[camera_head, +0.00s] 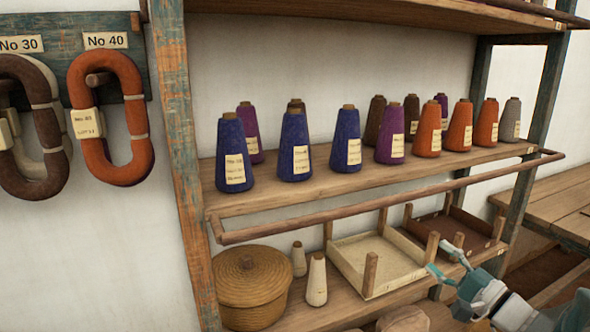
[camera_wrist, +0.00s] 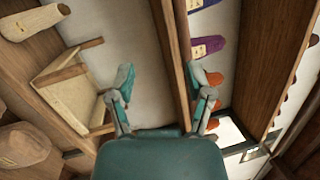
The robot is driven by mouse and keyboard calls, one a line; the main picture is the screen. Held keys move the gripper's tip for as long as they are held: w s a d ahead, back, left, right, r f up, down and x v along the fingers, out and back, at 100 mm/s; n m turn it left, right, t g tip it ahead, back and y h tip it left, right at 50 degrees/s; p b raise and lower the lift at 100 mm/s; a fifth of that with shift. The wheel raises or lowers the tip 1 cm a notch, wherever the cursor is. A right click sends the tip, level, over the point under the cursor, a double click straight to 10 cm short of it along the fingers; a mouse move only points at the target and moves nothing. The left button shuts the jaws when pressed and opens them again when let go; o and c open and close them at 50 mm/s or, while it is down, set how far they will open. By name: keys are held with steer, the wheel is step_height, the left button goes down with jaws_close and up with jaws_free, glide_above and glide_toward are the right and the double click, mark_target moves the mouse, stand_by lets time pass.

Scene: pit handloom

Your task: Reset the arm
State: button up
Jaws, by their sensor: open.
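My gripper (camera_head: 443,259) is at the lower right of the head view, in front of the lower shelf and below the rail. Its two teal fingers stand apart. In the wrist view my gripper (camera_wrist: 163,88) also shows spread fingers with nothing between them. The wooden rail (camera_wrist: 173,50) of the shelf passes beyond the fingers in that view. No thing is held.
Below are a lidded basket (camera_head: 252,285), white cones (camera_head: 317,280) and trays (camera_head: 376,262). Yarn hanks (camera_head: 110,118) hang left. A wooden table (camera_head: 555,205) stands right.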

steer(key=s+a+f+n+g, duration=0.2)
steer(key=s+a+n+g, duration=0.3)
steer(key=a, duration=0.4)
steer(key=s+a+f+n+g, duration=0.3)
steer(key=s+a+g, duration=0.3)
steer(key=a, duration=0.4)
steer(key=s+d+f+n+g+h, duration=0.1)
steer(key=s+d+f+n+h, duration=0.1)
steer(key=s+n+h, duration=0.4)
steer(key=s+d+h, duration=0.1)
steer(key=s+h, duration=0.2)
steer(key=shift+h, duration=0.4)
